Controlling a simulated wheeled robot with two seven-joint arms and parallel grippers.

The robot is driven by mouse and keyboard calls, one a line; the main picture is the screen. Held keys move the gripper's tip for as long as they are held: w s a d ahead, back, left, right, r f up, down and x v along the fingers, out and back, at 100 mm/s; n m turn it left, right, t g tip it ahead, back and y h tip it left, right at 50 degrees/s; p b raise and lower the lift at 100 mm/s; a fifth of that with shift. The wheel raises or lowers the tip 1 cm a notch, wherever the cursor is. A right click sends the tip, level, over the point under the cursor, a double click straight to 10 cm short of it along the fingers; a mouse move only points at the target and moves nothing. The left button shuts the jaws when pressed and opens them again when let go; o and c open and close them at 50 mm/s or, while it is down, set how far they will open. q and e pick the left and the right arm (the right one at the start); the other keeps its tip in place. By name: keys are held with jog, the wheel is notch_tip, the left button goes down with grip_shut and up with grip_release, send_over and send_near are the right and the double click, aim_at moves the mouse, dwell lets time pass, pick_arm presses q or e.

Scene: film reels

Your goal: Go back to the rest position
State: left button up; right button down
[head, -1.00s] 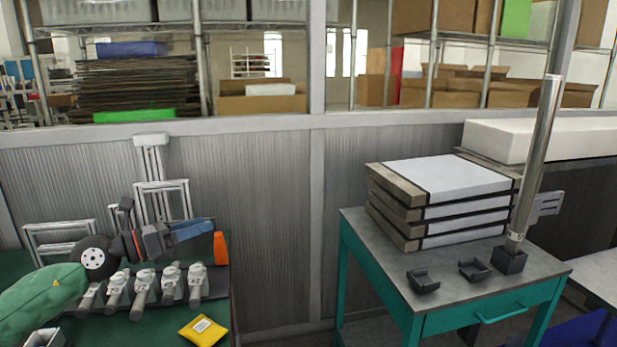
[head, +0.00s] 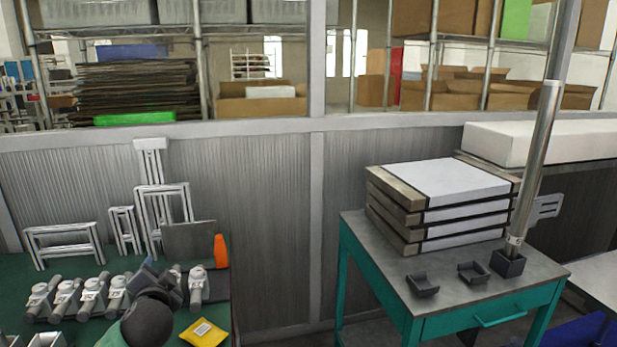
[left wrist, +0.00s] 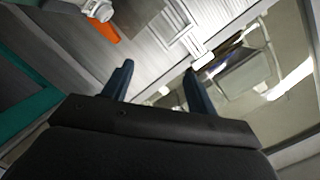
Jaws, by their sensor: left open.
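My left gripper (head: 163,276) is low over the green table at the left, among a row of grey metal fittings. My own dark arm parts partly hide it and some of the fittings. In the left wrist view, the left gripper (left wrist: 158,68) has its two dark blue fingers spread apart with nothing between them. It is aimed toward the back wall and the shelf area beyond. My right gripper is not in view.
The green table (head: 20,275) holds several grey fittings (head: 195,285), white metal frames (head: 65,243), a grey panel (head: 190,242), an orange piece (head: 221,250) and a yellow packet (head: 203,333). A teal-framed table (head: 455,296) with stacked boxes (head: 440,205) stands right. Open space lies between.

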pick_arm(q)
jog(key=s+d+f+n+g+h, duration=0.1)
jog(key=s+d+f+g, duration=0.25)
jog(key=f, duration=0.35)
jog(key=s+d+f+n+g+h, duration=0.1)
jog(key=s+d+f+g+h, duration=0.1)
jog(key=s+f, duration=0.35)
jog(key=s+d+f+n+g+h+p, duration=0.1)
jog(key=s+d+f+g, duration=0.1)
jog(key=s+d+f, duration=0.3)
jog(key=s+d+f+g+h+p, duration=0.1)
jog(key=s+d+f+g+h, duration=0.1)
jog(key=s+f, duration=0.6)
jog(key=s+d+f+n+g+h+p, duration=0.1)
jog(key=s+d+f, duration=0.5)
jog(key=s, duration=1)
jog(key=shift+d+f+n+g+p, duration=0.3)
jog(key=shift+d+g+p, duration=0.15)
jog(key=shift+d+g, duration=0.6)
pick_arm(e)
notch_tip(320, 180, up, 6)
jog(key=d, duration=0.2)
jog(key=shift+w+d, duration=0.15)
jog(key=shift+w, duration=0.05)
